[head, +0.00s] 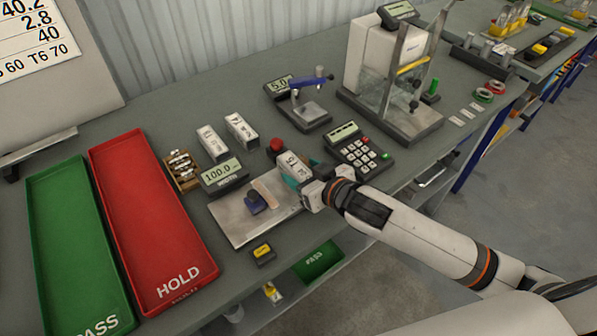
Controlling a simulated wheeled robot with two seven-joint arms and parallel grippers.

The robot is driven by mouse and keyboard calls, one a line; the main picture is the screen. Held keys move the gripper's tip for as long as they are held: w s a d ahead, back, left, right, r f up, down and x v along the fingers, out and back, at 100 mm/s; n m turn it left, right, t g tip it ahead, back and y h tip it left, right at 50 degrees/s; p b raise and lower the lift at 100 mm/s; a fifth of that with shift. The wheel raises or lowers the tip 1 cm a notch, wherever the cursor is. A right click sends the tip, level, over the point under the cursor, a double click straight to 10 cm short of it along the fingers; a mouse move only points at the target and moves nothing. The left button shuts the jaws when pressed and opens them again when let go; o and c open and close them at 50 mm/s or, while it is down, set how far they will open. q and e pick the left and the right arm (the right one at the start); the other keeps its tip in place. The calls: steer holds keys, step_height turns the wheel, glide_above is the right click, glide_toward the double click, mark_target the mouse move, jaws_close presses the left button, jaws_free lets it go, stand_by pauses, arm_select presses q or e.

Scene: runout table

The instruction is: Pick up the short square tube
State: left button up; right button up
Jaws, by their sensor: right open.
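My right gripper (288,177) comes in from the right, low over the right part of a metal plate (228,221). It is open, and its near parts hide some of the plate's right edge. On the plate, just left of the gripper, lie a small dark blue block (255,203) and a pale pinkish strip-like piece (266,190). I cannot tell whether either one is the short square tube, and I see no clear hollow end. A teal patch shows at the gripper's fingers. My left gripper is out of view.
A red HOLD tray (150,220) and a green PASS tray (70,250) lie left. A width display (222,173), two white boxes (212,143) and a wooden rack (181,168) stand behind the plate. A keypad (360,155) stands close behind my right gripper.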

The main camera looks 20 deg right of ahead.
steer(key=shift+r, duration=0.1)
steer(key=c, duration=1.2)
